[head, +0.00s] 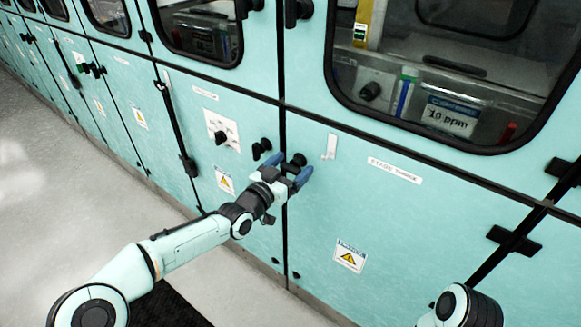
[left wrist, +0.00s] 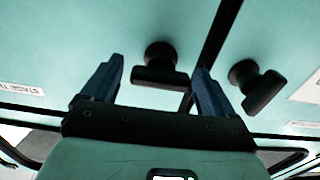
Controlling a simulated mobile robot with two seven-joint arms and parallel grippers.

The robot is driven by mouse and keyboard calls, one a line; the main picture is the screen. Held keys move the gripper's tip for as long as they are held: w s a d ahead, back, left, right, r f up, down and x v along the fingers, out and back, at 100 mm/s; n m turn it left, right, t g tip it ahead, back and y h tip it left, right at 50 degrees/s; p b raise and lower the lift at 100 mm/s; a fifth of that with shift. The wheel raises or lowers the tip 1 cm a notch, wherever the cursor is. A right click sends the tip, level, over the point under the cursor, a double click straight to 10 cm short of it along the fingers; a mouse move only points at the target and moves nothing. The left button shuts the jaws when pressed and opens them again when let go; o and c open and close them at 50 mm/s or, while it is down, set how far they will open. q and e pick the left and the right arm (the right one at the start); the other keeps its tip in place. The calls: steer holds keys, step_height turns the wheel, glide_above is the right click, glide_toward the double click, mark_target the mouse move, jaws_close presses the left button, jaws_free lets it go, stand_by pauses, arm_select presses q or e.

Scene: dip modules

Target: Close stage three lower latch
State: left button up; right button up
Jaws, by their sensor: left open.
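The stage three lower latch is a black knob with a short bar (head: 295,160), on the teal lower panel beside the dark seam. It also shows in the left wrist view (left wrist: 158,66), with its bar roughly crosswise between the two fingers. My left gripper (head: 289,176) is open, with its blue fingers (left wrist: 158,88) on either side of this latch; I cannot tell whether they touch it. A label (head: 394,170) that seems to read stage three is on the same panel. My right gripper is out of view.
A second black latch (head: 262,148) sits just across the seam; it is near one finger in the left wrist view (left wrist: 255,86). Windowed upper doors (head: 450,135) stand above. Black hinges (head: 513,240) are at the right. Grey floor (head: 60,200) is open at the left.

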arm_select(q)
steer(key=shift+c, duration=0.3)
steer(key=c, duration=0.9)
steer(key=shift+n, duration=0.4)
steer(key=n, duration=0.3)
steer(key=shift+w+a, duration=0.1)
steer(key=n+b, duration=0.1)
steer(key=n, duration=0.2)
steer(key=shift+f+n, duration=0.1)
steer(key=shift+n, duration=0.2)
steer(key=n+b, duration=0.2)
steer(key=n, duration=0.3)
steer(key=shift+w+a+f, duration=0.1)
steer(key=n+b, duration=0.1)
steer(key=n, duration=0.4)
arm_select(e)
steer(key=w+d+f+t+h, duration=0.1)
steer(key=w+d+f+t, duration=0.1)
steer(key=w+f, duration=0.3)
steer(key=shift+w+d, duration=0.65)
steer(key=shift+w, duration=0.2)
arm_select(q)
steer(key=shift+n, duration=0.4)
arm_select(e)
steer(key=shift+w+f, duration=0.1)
